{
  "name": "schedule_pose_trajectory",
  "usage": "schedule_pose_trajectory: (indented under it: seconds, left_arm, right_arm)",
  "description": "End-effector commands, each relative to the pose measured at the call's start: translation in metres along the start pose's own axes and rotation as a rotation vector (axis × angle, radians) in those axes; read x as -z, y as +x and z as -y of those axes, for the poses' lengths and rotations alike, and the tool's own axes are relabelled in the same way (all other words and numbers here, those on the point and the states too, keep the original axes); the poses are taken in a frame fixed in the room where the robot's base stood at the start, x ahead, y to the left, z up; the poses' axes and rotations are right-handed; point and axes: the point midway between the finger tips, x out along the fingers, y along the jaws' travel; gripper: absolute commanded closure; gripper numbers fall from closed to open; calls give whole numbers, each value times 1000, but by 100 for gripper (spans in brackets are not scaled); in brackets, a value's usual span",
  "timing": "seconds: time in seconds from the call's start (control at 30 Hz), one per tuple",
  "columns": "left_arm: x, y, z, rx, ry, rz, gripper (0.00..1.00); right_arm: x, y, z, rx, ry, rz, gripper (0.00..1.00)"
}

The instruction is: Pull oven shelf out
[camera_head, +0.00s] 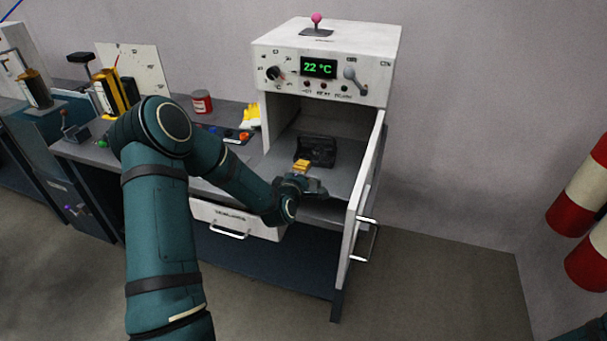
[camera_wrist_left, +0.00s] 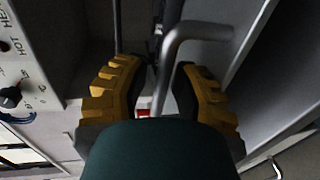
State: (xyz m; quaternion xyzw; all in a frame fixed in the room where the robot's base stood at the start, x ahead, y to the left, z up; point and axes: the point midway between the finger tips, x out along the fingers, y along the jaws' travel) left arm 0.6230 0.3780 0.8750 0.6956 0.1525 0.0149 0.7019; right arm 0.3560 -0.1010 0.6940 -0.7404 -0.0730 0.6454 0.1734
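The white oven (camera_head: 325,45) stands with its door (camera_head: 365,190) swung open to the right. Its grey shelf (camera_head: 345,172) is inside the chamber. My left gripper (camera_head: 303,166) is at the front of the oven opening, over the shelf's front part. In the left wrist view its yellow-padded fingers (camera_wrist_left: 155,90) are apart, with a bent grey bar (camera_wrist_left: 190,33) reaching into the gap between them. I cannot tell whether the fingers touch the bar, and my wrist hides its lower end. My right gripper is out of view.
A dark object (camera_head: 317,150) lies deeper in the chamber. The door handle (camera_head: 366,240) sticks out at right. A drawer (camera_head: 235,218) is below the bench, left of the oven. A red can (camera_head: 202,102) stands on the bench. Floor (camera_head: 440,290) right of the door is clear.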

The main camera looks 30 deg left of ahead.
Motion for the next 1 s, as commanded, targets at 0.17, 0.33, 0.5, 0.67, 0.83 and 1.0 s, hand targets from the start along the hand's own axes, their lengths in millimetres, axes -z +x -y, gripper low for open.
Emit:
schedule_pose_trajectory:
  seconds: [0.17, 0.33, 0.5, 0.67, 0.83, 1.0]
  left_arm:
    - [0, 0, 0, 1, 0, 1, 75]
    - [0, -8, 0, 2, 0, 2, 75]
    - [0, -34, 0, 2, 0, 0, 75]
    - [0, -68, 0, 3, 0, 0, 75]
    - [0, -98, 0, 2, 1, 0, 75]
    - [0, -115, 0, 1, 0, 0, 75]
  right_arm:
    - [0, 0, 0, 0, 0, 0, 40]
    - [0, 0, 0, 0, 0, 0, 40]
    - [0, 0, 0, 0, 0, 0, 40]
    - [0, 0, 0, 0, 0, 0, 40]
    - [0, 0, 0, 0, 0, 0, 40]
    - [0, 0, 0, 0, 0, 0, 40]
